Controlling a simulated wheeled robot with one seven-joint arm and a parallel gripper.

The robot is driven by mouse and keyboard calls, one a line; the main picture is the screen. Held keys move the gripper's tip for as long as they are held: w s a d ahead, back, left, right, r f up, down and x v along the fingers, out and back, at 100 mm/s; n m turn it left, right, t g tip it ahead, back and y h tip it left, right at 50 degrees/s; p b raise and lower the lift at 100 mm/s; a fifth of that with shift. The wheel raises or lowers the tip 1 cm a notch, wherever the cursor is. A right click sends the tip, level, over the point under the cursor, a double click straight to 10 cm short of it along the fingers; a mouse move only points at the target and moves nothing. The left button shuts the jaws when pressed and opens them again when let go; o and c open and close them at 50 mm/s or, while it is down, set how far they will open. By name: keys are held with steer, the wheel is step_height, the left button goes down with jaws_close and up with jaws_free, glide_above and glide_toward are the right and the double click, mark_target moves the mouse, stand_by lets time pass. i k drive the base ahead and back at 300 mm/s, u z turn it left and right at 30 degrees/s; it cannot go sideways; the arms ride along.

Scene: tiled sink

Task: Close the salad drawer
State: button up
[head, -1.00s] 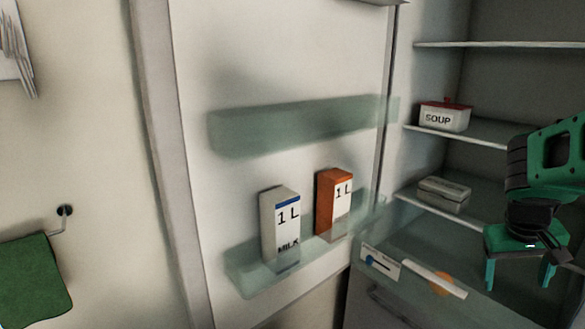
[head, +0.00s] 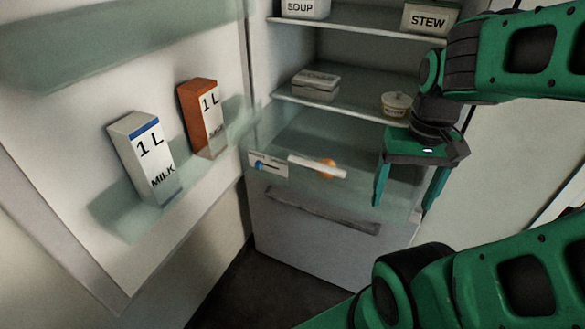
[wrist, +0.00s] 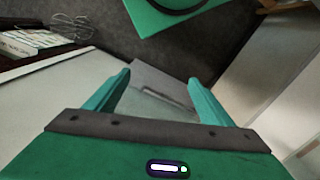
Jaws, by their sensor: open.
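The salad drawer (head: 290,135) is a see-through greenish box low in the fridge, under the bottom shelf. How far the drawer stands out is hard to tell. My gripper (head: 404,200) is open and empty, pointing down in front of the drawer's right part, to the right of the handle. In the wrist view my gripper's fingers (wrist: 158,82) are spread, with a grey panel and its bar handle (wrist: 163,97) seen beyond them.
The open fridge door on the left carries a milk carton (head: 142,160) and an orange carton (head: 203,120). A label with a blue slider (head: 268,165) is left of the handle. Shelves above hold a soup box (head: 305,8), stew box (head: 430,17) and small tub (head: 397,104). Below is a grey front with a bar (head: 325,210).

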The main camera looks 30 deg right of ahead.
mark_target(272, 165)
steer(key=u, duration=0.65)
steer(key=k, duration=1.55)
steer(key=z, duration=0.65)
steer(key=i, duration=1)
steer(key=u, duration=0.05)
